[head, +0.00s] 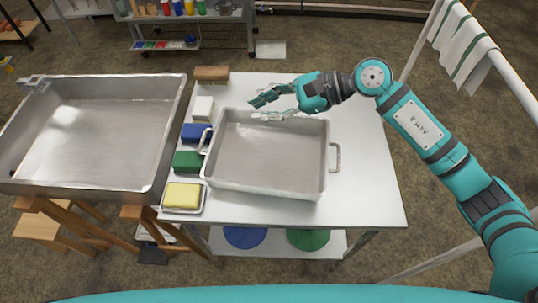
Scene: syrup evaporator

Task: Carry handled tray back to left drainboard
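The handled tray (265,191), a shallow rectangular metal pan, rests on the white tabletop (365,195). It looks empty. One handle is on its left end (205,140) and one on its right end (337,157). My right gripper (254,109) is over the tray's far rim, pointing left, with its fingers apart and nothing between them. It is away from both handles; whether the lower finger touches the rim I cannot tell. My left gripper is out of view. No surface is clearly marked as the left drainboard.
A large metal basin (95,130) stands left on wooden legs. Along the table's left edge are a brush (212,73), white block (203,107), blue block (194,132), green block (187,161) and yellow sponge (182,194) in a dish. The table's right strip is clear. A towel rail (500,50) stands right.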

